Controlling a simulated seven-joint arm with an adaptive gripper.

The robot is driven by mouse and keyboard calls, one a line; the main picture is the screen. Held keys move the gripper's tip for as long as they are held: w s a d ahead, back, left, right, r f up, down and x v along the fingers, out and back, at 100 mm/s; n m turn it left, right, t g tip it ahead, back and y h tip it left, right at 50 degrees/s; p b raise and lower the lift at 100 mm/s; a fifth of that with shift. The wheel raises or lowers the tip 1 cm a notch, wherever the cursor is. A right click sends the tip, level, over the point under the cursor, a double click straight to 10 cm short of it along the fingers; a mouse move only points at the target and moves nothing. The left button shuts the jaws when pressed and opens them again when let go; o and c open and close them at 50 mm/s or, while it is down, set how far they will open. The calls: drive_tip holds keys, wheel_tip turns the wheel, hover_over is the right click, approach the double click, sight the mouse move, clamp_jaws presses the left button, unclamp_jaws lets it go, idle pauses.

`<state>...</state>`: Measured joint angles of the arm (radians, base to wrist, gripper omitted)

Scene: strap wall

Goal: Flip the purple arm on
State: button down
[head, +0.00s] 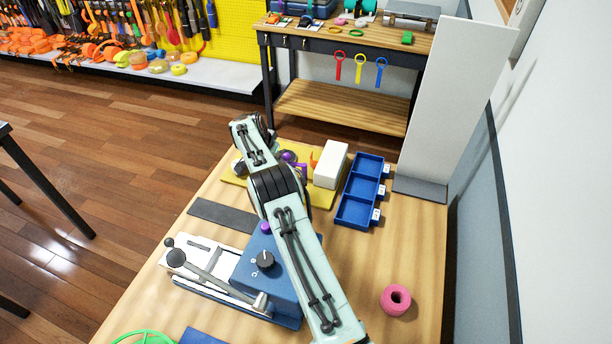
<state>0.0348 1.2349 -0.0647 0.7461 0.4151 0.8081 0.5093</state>
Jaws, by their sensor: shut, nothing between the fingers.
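A purple part (289,156) shows on a yellow board (232,181) near the far side of the wooden table. More purple shows just right of it, beside a small orange piece. My own arm crosses in front and hides part of the board, so I cannot tell which way the purple arm is set. My arm reaches up from the lower right, and its wrist is above the left part of the board. My gripper's fingers are hidden behind my arm, and I cannot see whether they touch anything.
Nearer are a dark strip (222,215), a blue box with a black knob (265,261) and lever device, and a pink roll (396,299). A white panel (455,100) rises at the right.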

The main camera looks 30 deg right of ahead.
drive_tip(key=shift+s+d, duration=0.3)
drive_tip(key=shift+d, duration=0.45)
drive_tip(key=a, duration=0.4)
drive_tip(key=shift+a+f, duration=0.1)
drive_tip(key=shift+f, duration=0.3)
drive_tip(key=a+r, duration=0.4)
drive_tip(key=r, duration=0.5)
drive_tip(key=shift+s, duration=0.1)
